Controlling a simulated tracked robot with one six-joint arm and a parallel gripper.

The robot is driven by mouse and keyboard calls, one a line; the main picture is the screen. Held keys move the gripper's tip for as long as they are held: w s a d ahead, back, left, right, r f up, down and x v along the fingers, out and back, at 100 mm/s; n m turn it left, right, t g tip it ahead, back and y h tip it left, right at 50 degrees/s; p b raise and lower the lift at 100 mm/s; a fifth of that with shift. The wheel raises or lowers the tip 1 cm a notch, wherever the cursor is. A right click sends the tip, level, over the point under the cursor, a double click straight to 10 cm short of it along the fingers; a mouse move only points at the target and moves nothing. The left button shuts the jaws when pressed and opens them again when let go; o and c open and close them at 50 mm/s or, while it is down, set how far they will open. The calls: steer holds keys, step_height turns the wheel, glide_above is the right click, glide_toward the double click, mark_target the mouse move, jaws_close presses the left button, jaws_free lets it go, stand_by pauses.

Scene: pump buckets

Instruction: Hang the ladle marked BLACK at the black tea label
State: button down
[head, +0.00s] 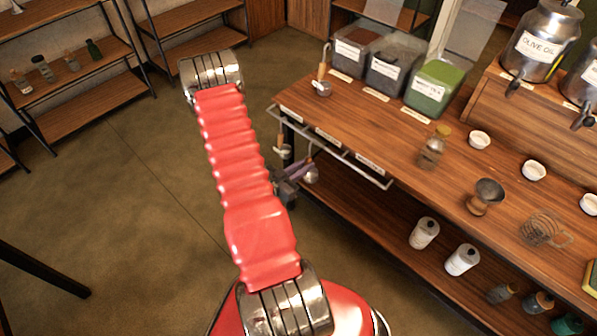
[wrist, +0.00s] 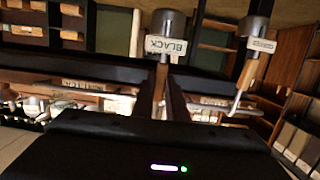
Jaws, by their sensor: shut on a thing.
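The ladle marked BLACK (wrist: 165,24) shows in the wrist view with its tag upside down. My gripper (wrist: 163,90) is shut on its handle, with the dark fingers on either side. The rail (head: 345,156) runs along the counter's front edge, below several white labels (head: 328,138). Their words are too small to read, so I cannot tell which is the black tea label.
Another ladle (wrist: 258,30) hangs beside the held one, and a hanging ladle (head: 283,150) shows near the rail's left end. One ladle (head: 322,87) lies on the counter (head: 385,130) near the bins (head: 395,65). White bottles (head: 424,232) stand on the lower shelf.

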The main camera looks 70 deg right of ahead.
steer(key=shift+r+x, duration=0.15)
steer(key=shift+x, duration=0.7)
steer(key=shift+r+x, duration=0.15)
steer(key=shift+x, duration=0.65)
steer(key=shift+d+f, duration=0.15)
steer(key=shift+f, duration=1.25)
steer(key=c, duration=1.7)
jaws_free()
steer(key=v, duration=1.3)
steer(key=shift+w+a+r, duration=0.15)
steer(key=shift+a, duration=0.2)
